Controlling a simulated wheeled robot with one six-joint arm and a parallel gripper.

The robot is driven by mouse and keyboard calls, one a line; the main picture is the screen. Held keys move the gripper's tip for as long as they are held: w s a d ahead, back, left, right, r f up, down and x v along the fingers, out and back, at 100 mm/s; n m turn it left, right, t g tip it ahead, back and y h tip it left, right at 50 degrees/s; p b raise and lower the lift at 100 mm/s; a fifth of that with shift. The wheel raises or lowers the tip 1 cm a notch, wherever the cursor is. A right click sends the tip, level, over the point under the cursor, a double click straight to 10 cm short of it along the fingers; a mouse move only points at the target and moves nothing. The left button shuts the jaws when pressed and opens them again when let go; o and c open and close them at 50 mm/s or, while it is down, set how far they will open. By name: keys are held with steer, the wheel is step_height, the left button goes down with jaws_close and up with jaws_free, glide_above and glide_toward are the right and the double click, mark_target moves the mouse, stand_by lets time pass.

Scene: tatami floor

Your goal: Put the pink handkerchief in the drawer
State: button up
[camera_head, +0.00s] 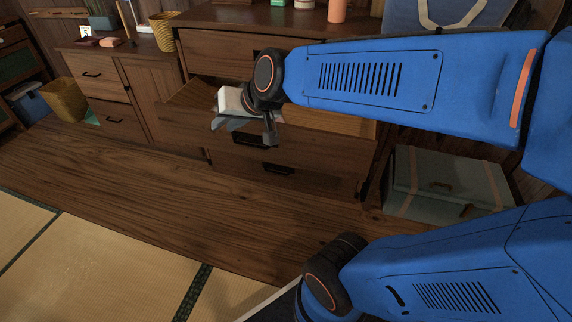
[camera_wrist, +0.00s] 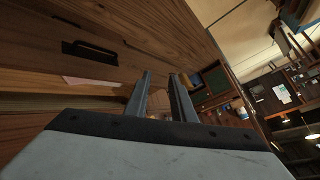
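The drawer (camera_head: 325,152) in the middle cabinet is pulled out, its front panel and dark handle facing me in the head view. My gripper (camera_head: 243,133) is over the drawer's front edge, with its fingers apart. In the wrist view, the gripper (camera_wrist: 163,76) shows a gap between the fingers with nothing held in it. A thin pink patch (camera_wrist: 90,81), which looks like the pink handkerchief, shows beside the drawer front's edge, left of and apart from the fingers. Most of it is hidden, and I cannot tell how it lies. In the head view my arm covers much of the drawer's inside.
A grey-green chest (camera_head: 440,184) stands right of the cabinet. A yellow basket (camera_head: 66,101) and a blue bin (camera_head: 31,106) are at the left. Small items, including an orange cup (camera_head: 337,11), stand on the cabinet tops. The wooden floor in front of the cabinet is clear.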

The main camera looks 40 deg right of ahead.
steer(key=s+d+f+n+g+h, duration=0.1)
steer(key=s+d+f+g, duration=0.1)
steer(key=s, duration=0.6)
steer(key=s+d+f+n+g+h, duration=0.1)
steer(key=s+d+f+n+g, duration=0.1)
steer(key=s, duration=0.6)
steer(key=shift+d+f+h, duration=0.3)
steer(key=shift+d+f, duration=0.2)
steer(key=shift+d, duration=0.65)
steer(key=shift+c, duration=0.6)
